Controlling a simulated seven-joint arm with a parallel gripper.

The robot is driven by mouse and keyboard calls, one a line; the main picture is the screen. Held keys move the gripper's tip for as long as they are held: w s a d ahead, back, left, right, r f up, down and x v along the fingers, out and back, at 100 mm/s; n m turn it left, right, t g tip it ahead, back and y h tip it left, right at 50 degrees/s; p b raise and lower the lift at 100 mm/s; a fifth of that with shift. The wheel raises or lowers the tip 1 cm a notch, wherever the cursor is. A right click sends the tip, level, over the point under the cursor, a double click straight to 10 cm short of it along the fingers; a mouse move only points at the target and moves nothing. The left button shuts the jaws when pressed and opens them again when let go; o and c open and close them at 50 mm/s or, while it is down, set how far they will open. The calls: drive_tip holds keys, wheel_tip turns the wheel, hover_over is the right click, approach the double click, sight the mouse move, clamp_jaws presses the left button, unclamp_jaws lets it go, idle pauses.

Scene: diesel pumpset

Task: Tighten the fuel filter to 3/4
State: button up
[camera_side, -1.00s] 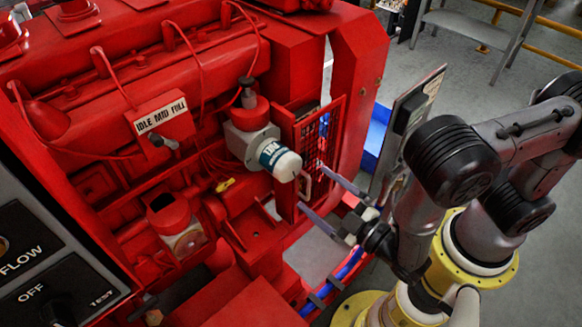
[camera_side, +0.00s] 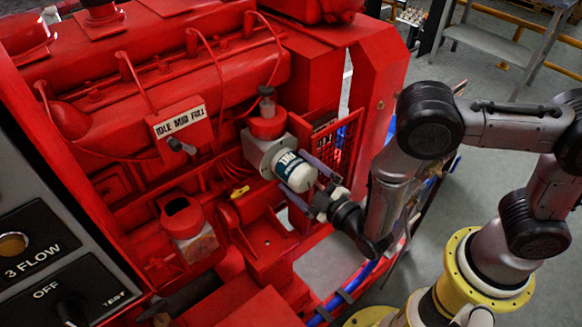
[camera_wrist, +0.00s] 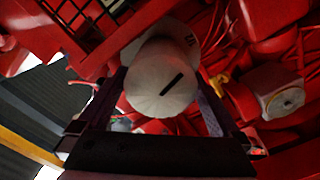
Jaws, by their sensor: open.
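The fuel filter (camera_side: 296,171) is a white canister with a dark lettered band, mounted on a grey housing on the red engine. My gripper (camera_side: 304,174) reaches it from the lower right, with one finger on each side of the canister. In the wrist view, the filter's round white end (camera_wrist: 162,82) faces the camera and carries a black mark line, slanting up to the right. The open gripper fingers (camera_wrist: 160,100) stand left and right of it. I cannot tell whether they touch the filter.
A red mesh guard (camera_side: 345,140) stands just right of the filter. The "IDLE MID FULL" lever plate (camera_side: 179,122) is up and left. A control panel (camera_side: 45,255) with "3 FLOW" and "OFF/TEST" fills the lower left. Blue hoses (camera_side: 350,285) run below my arm.

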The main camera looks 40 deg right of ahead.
drive_tip(key=shift+w, duration=1.4)
drive_tip(key=shift+c, duration=0.2)
drive_tip(key=c, duration=1)
drive_tip(key=shift+m, duration=1.5)
drive_tip(key=shift+c, duration=0.2)
drive_tip(key=o, duration=1.1)
drive_tip(key=shift+s, duration=0.1)
drive_tip(key=shift+s, duration=6.85)
